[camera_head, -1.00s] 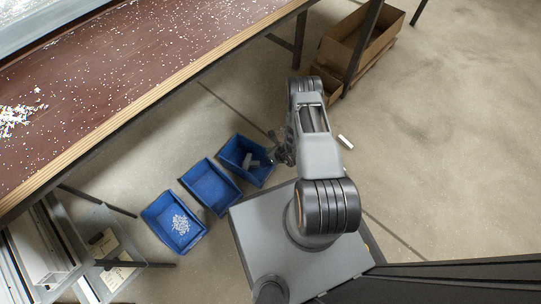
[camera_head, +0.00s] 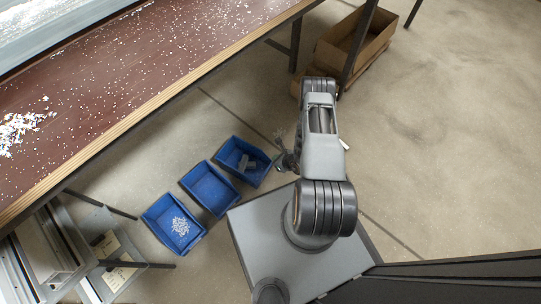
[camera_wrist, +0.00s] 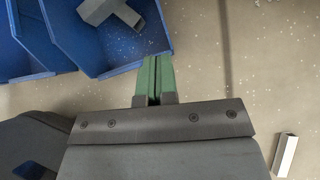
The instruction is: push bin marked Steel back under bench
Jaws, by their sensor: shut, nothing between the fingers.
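Three blue bins sit in a slanting row on the floor in front of the bench (camera_head: 130,88). The right bin (camera_head: 262,153) holds grey metal pieces (camera_head: 246,163), the middle bin (camera_head: 226,183) looks empty, and the left bin (camera_head: 150,212) holds small white bits (camera_head: 180,227). No marking is readable, so I cannot tell which is Steel. My gripper (camera_head: 281,158) is shut and empty, beside the right bin's right end. In the wrist view its green fingertips (camera_wrist: 154,62) lie close to the rim of the bin with grey pieces (camera_wrist: 168,35); contact is unclear.
A cardboard box (camera_head: 333,52) stands by a bench leg at the back. A small light bar (camera_head: 343,144) lies on the floor right of my arm; a metal bar also shows in the wrist view (camera_wrist: 285,155). A rack (camera_head: 97,240) stands at lower left. Floor at right is clear.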

